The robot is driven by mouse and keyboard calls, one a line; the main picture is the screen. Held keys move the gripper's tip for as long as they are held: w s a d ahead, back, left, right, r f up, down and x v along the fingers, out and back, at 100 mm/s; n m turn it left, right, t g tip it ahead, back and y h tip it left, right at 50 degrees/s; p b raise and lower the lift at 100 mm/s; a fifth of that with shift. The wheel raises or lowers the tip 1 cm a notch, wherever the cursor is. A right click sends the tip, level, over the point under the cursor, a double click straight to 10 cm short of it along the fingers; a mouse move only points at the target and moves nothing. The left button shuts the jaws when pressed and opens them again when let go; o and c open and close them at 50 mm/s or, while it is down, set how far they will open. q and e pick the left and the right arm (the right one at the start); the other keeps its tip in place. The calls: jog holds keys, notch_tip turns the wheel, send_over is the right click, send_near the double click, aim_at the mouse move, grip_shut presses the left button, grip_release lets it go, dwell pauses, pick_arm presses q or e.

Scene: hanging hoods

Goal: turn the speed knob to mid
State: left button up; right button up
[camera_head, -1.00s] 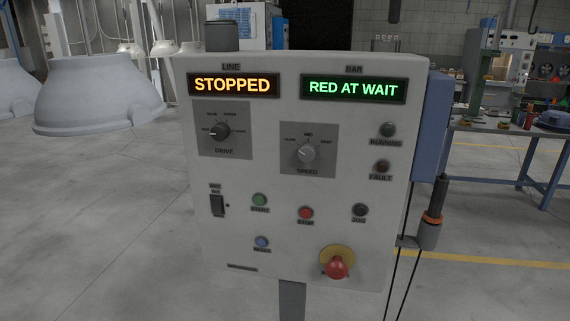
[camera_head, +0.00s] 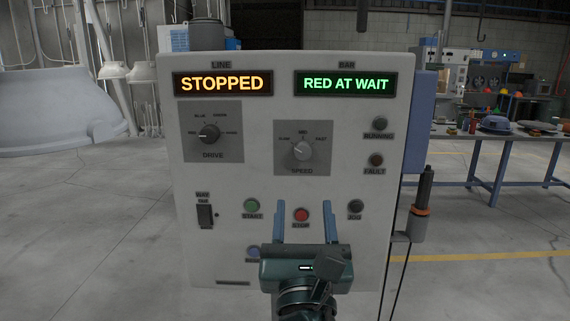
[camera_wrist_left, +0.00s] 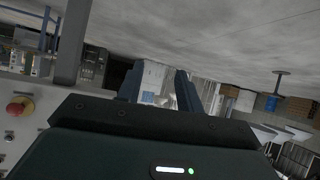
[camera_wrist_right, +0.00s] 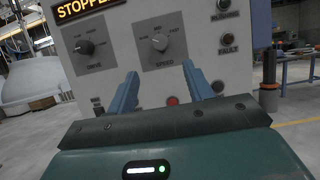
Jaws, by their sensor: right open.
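The speed knob (camera_head: 302,151) is a grey round knob on a dark square plate, right of centre on the upper control panel (camera_head: 230,185). Its pale pointer appears to point up and left, toward the slow mark; the mid mark is straight above it. It also shows in the right wrist view (camera_wrist_right: 159,42). My right gripper (camera_head: 304,205) is open and empty in front of the panel, below the knob, its two blue fingers pointing up. They flank the red stop button (camera_head: 301,215). My left gripper (camera_wrist_left: 158,75) is open and empty, seen only in its wrist view.
The drive knob (camera_head: 208,133) is left of the speed knob. The displays read STOPPED (camera_head: 222,84) and RED AT WAIT (camera_head: 345,83). A green start button (camera_head: 251,205) is nearby. The red emergency stop (camera_wrist_left: 19,107) shows in the left wrist view. A blue workbench (camera_head: 485,157) stands behind right.

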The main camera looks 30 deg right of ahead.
aim_at(303, 156)
jog(key=p+x, duration=0.2)
jog(key=x, duration=1)
jog(key=shift+w+d+p, duration=0.1)
jog(key=shift+p, duration=0.2)
jog(key=shift+c, duration=0.3)
jog(key=c, duration=0.9)
